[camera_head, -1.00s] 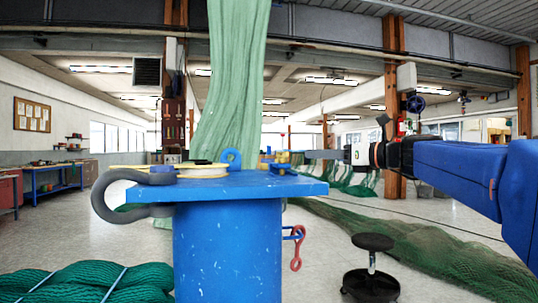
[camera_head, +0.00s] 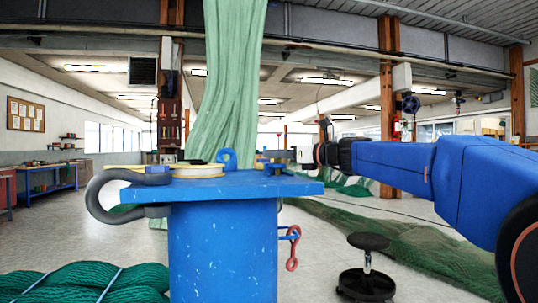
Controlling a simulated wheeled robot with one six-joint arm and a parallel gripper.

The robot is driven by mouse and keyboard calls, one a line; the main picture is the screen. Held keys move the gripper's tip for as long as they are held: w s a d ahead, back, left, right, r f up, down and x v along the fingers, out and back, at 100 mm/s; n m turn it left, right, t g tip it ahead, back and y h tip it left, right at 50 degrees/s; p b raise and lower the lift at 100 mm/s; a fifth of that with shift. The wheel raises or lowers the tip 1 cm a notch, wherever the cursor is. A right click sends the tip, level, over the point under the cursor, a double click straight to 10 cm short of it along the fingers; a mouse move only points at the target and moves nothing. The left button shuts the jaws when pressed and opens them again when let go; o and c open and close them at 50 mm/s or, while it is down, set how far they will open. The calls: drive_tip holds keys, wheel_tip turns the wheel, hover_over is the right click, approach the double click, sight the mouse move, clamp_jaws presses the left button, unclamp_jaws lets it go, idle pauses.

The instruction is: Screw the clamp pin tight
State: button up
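A small blue and yellow fitting (camera_head: 273,168), which looks like the clamp with its pin, stands at the right back of the blue square plate (camera_head: 230,188). The pin itself is too small to make out clearly. My gripper (camera_head: 275,154) reaches in from the right, roughly level, with its dark fingers at the top of this fitting and overlapping it in the view. I cannot tell whether the fingers touch the pin or are closed around it.
A large grey shackle (camera_head: 100,196) hangs over the plate's left edge. A pale yellow spool (camera_head: 198,171) and a blue ring (camera_head: 228,158) sit on the plate. A red hook (camera_head: 292,252) hangs at the right. A black stool (camera_head: 367,242) and nets lie around the blue post.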

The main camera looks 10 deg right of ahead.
drive_tip(key=shift+x, duration=1.7)
clamp_jaws()
drive_tip(key=shift+h, duration=0.3)
drive_tip(key=shift+w+d+m+t+h, duration=0.1)
drive_tip(key=shift+d+m+t+h, duration=0.1)
drive_tip(key=shift+m+t+h, duration=0.65)
drive_tip(key=shift+w+d+m+t+h, duration=0.15)
drive_tip(key=shift+m+t+h, duration=0.3)
drive_tip(key=shift+m+h, duration=0.7)
drive_tip(key=shift+d+m+h, duration=0.35)
drive_tip(key=shift+m+h, duration=0.05)
drive_tip(key=shift+h, duration=0.7)
